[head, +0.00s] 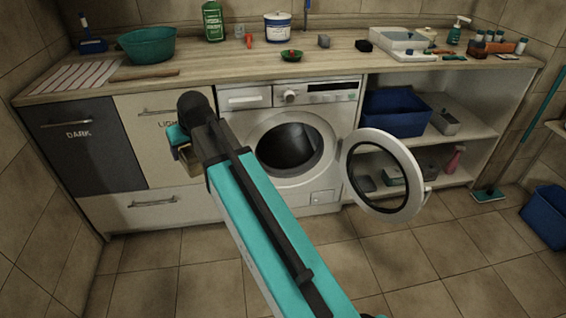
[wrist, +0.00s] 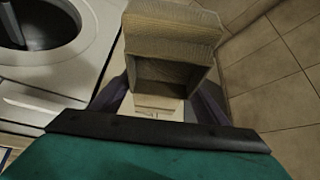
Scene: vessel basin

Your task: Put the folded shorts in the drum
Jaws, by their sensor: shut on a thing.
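The folded shorts (wrist: 172,28) are a beige, woven-textured folded block in the wrist view. My gripper (wrist: 162,92) is shut on them, with a dark finger at each side. In the head view a small beige part of the shorts (head: 191,161) shows beside my gripper (head: 180,146); my arm hides most of the rest. The drum (head: 288,148) is the dark round opening of the white washing machine, to the right of my gripper. The drum also shows at the upper left of the wrist view (wrist: 40,20). The shorts are outside it.
The round washer door (head: 416,178) stands open to the right of the drum. Cabinet fronts marked DARK (head: 78,140) and LIGHT stand at the left. The wooden counter (head: 220,66) above holds a green basin (head: 148,46) and bottles. The tiled floor in front is clear.

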